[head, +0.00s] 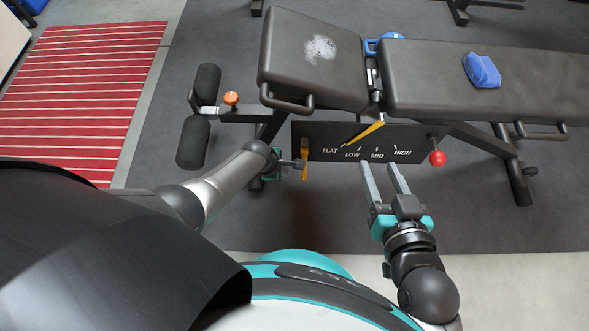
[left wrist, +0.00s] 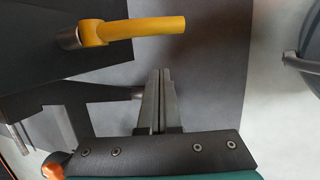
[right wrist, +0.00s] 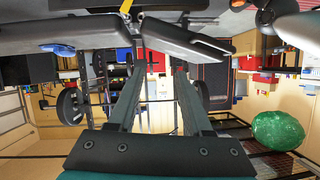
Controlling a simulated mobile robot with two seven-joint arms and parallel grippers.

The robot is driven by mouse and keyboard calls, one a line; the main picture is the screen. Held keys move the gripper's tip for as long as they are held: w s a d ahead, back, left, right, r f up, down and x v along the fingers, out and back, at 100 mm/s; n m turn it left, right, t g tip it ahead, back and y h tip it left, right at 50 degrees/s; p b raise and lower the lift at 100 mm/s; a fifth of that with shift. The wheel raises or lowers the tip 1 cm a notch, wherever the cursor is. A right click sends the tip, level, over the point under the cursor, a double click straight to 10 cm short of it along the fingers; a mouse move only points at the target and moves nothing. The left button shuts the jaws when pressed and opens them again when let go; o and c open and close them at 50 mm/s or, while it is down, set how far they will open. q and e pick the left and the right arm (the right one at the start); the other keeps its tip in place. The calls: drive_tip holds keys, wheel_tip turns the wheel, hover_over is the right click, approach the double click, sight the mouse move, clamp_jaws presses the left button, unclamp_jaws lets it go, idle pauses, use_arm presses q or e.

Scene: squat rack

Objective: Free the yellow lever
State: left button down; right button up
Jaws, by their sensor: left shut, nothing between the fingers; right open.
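The yellow lever (head: 304,146) hangs at the left end of the black marked plate (head: 330,129) under the bench. In the left wrist view the lever (left wrist: 135,28) extends to the right from a grey metal hub (left wrist: 70,38). My left gripper (head: 299,163) is shut and empty, crossing in front of the lever in the head view. In the left wrist view its closed fingertips (left wrist: 159,70) lie below the lever with a visible gap. My right gripper (head: 381,166) is open and empty below the plate's middle; its fingers also show in the right wrist view (right wrist: 156,70).
A yellow pointer (head: 366,133) lies across the plate between FLAT and LOW. A red ball knob (head: 437,158) is at its right end, an orange knob (head: 231,98) to the left. A blue object (head: 482,70) rests on the bench pad (head: 545,90). The floor in front is clear.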

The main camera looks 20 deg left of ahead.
use_arm(q)
drive_tip(key=shift+w+d+r, duration=0.1)
drive_tip(key=shift+d+r, duration=0.45)
drive_tip(key=shift+d, duration=0.3)
drive_tip(key=shift+w+d+r, duration=0.1)
drive_tip(key=shift+d+r, duration=0.4)
drive_tip(key=shift+d, duration=0.3)
use_arm(e)
drive_tip(key=shift+d+f+g, duration=0.1)
drive_tip(key=shift+d+g, duration=0.3)
drive_tip(key=shift+d, duration=0.05)
